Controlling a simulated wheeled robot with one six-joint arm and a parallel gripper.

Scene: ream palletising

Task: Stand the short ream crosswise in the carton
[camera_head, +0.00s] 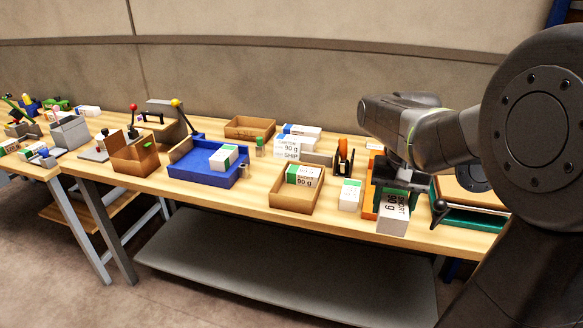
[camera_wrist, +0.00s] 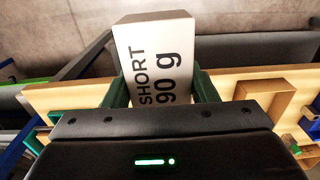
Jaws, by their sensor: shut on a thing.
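An open brown box with raised flaps (camera_head: 122,163) stands at the left, and a shallow tan box (camera_head: 277,201) holding a "90 g" ream (camera_head: 305,174) is left of my gripper. I cannot tell for certain which is the carton.
A white ream with a green band (camera_head: 350,195) stands between the tan box and my gripper. A blue tray (camera_head: 190,172) holds another ream. A sign reading "CARTON 90 g SHIP" (camera_head: 287,148) stands behind. A green-edged tray (camera_head: 470,219) is at the right. An orange-handled tool (camera_head: 343,152) stands behind.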

